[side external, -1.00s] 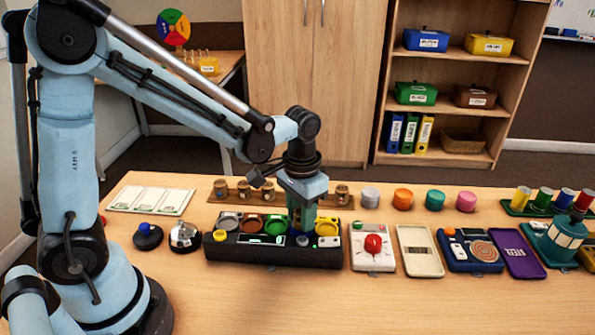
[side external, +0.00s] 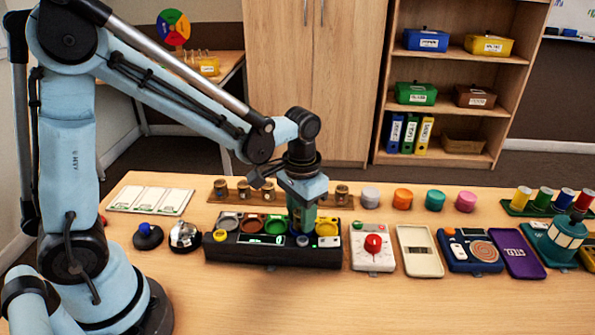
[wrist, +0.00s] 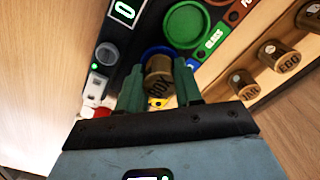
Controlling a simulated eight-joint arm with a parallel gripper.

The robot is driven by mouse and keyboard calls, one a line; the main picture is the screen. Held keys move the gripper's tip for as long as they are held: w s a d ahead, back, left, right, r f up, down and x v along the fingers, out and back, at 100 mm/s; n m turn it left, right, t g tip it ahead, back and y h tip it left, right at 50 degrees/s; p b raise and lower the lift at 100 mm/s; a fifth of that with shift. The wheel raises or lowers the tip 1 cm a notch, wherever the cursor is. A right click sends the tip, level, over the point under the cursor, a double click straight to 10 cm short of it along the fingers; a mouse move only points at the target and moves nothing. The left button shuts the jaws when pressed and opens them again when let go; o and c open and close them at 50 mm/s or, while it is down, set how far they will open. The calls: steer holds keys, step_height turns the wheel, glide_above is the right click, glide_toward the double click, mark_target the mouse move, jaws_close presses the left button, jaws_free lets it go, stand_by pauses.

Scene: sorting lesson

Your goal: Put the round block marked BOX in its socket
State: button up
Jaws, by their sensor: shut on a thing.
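My gripper (side external: 302,222) is over the black sorting console (side external: 228,250). In the wrist view its two green fingers (wrist: 160,72) are shut on the brown round block marked BOX (wrist: 158,88). The block is at the blue-rimmed socket (wrist: 150,51), beside the green socket marked GLASS (wrist: 186,24). I cannot tell whether the block has gone into the blue socket or is just above it. In the side view my fingers hide the block and the blue socket.
Behind the console, a wooden rack (side external: 328,206) holds several brown round blocks, including one marked JAR (wrist: 243,85). A yellow socket (side external: 327,228) is at the console's right. A red-button device (side external: 373,246) stands close right. The front table is clear.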

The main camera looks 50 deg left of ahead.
steer(key=shift+f, duration=0.4)
steer(key=o, duration=0.7)
steer(key=shift+r, duration=0.1)
steer(key=shift+r, duration=5.4)
steer(key=shift+r, duration=0.1)
steer(key=shift+r, duration=2.95)
